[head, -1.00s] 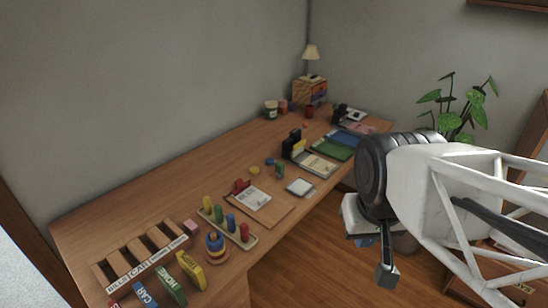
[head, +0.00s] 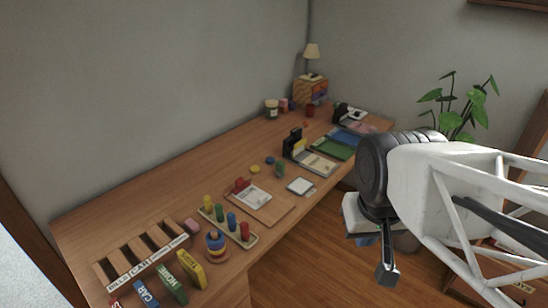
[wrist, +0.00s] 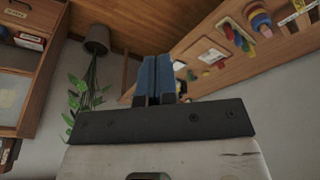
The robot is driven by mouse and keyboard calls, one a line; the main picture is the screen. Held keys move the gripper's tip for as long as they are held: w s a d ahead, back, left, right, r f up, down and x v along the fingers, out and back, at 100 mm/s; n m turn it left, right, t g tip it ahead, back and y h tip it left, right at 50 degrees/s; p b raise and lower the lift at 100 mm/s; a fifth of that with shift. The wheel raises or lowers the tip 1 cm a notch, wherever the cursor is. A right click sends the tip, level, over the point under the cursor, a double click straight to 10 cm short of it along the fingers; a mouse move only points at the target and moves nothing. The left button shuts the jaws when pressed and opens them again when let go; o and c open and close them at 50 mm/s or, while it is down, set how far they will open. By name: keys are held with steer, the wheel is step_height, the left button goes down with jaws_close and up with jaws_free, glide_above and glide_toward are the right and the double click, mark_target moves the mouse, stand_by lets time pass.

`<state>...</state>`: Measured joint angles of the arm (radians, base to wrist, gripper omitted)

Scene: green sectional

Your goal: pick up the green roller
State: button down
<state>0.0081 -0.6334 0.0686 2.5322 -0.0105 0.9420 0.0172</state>
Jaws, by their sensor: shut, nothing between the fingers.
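A small green cylinder (head: 280,170), which looks like the green roller, stands upright on the wooden desk (head: 150,190) near its middle, beside a white square pad (head: 300,186). A green peg (head: 220,213) also stands in a peg board to the left. My gripper (wrist: 156,65) shows in the wrist view with its blue fingers together and empty. In the head view my arm is at the right, past the desk's front edge and well apart from the green cylinder.
The peg board (head: 248,241) and a ring stacker (head: 215,244) stand near the front edge. A clipboard (head: 270,210), a notebook (head: 316,164) and a yellow disc (head: 255,169) lie around the cylinder. A potted plant (head: 458,105) is behind my arm. The desk's back left is clear.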

steer(key=c, duration=0.7)
jaws_free()
